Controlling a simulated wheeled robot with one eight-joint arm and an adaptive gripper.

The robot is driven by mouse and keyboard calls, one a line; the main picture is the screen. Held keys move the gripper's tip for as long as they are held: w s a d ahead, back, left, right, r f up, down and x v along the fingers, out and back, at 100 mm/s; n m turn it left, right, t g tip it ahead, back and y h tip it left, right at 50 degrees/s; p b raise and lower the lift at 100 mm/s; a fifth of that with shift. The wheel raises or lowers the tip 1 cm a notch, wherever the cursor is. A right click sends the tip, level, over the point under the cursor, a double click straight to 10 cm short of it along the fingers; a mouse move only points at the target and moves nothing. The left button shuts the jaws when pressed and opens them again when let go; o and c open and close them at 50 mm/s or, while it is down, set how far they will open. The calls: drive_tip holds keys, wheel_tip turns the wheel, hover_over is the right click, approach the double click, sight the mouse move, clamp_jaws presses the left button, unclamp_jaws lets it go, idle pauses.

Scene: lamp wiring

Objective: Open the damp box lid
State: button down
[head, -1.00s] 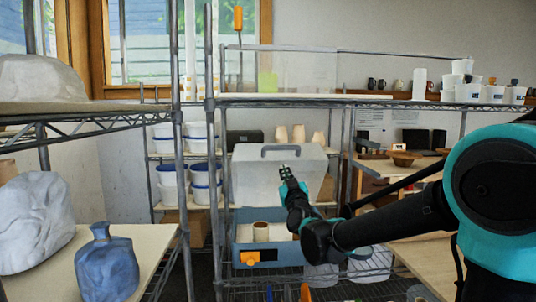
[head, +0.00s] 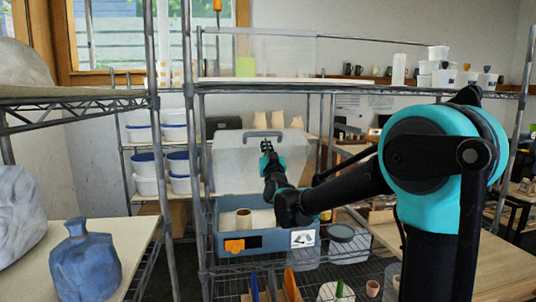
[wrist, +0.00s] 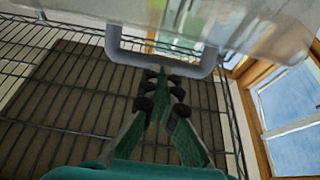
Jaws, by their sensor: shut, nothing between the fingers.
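The damp box is a blue-grey bin (head: 283,241) with an orange label on its front, low on the wire shelf in the head view. Its translucent lid (head: 232,168) stands raised and steeply tilted above the bin. The grey lid handle (head: 246,134) is along the lid's top edge. My gripper (head: 266,146) is shut and empty, in front of the lid just below the handle. In the wrist view my gripper (wrist: 161,78) points at the handle (wrist: 122,52), and the lid (wrist: 235,22) fills the top. I cannot tell whether the fingertips touch the handle.
A pale roll (head: 244,219) sits inside the bin. A shelf board (head: 350,81) runs above the lid, and a metal post (head: 188,150) stands to its left. White tubs (head: 146,165) are on the rack behind. A blue bottle (head: 85,262) stands on the left shelf.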

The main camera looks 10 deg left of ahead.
drive_tip(key=shift+x, duration=1.2)
drive_tip(key=shift+g, duration=0.8)
drive_tip(key=x, duration=0.3)
drive_tip(key=r+x, duration=0.1)
drive_tip(key=x, duration=0.2)
drive_tip(key=r+x, duration=0.1)
drive_tip(key=x, duration=0.3)
drive_tip(key=shift+s+d+r, duration=0.15)
drive_tip(key=shift+s+r, duration=0.05)
drive_tip(key=shift+s, duration=0.1)
